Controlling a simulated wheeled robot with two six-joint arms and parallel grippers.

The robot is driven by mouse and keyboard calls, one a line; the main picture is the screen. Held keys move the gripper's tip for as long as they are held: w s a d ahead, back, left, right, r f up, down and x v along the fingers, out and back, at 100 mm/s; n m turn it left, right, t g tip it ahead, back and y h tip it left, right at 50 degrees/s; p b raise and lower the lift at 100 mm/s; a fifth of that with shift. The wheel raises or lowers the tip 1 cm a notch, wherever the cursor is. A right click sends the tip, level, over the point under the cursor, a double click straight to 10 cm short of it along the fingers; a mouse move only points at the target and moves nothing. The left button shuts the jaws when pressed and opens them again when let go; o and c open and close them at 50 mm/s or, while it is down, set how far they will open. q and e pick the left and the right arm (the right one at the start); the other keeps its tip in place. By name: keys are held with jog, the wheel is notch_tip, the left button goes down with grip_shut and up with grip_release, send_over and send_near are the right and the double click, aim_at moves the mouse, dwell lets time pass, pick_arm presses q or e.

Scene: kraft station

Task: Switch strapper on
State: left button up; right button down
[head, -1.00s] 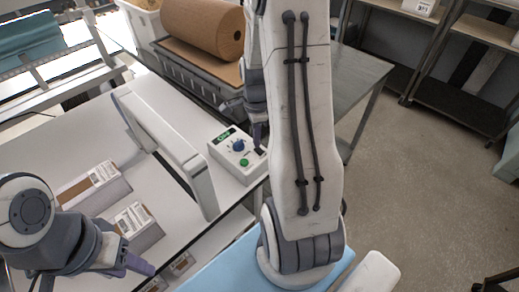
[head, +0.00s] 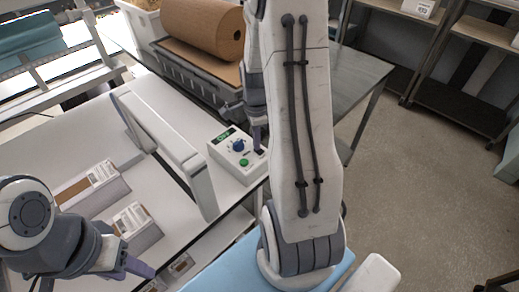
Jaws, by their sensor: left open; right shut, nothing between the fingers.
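The strapper's control box (head: 228,161) sits on the white table's right edge, beside the strapper's arch (head: 165,140). It has a green display, a blue knob (head: 238,145), a green button (head: 244,162) and a dark switch (head: 261,152) at its right side. My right gripper (head: 257,143) is shut and empty, pointing down at the box's right side by the dark switch. I cannot tell whether it touches the switch. Part of it is hidden behind my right arm. My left gripper (head: 136,262) is open and empty at the lower left, near the table's front.
Two cartons, one long (head: 92,190) and one smaller (head: 136,227), lie on the white table (head: 60,140) left of the arch. A brown paper roll (head: 203,27) lies behind. A grey metal table (head: 352,85) stands right of my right arm. Open floor lies to the right.

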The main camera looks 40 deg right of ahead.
notch_tip(320, 180, up, 7)
jog(key=p, duration=0.6)
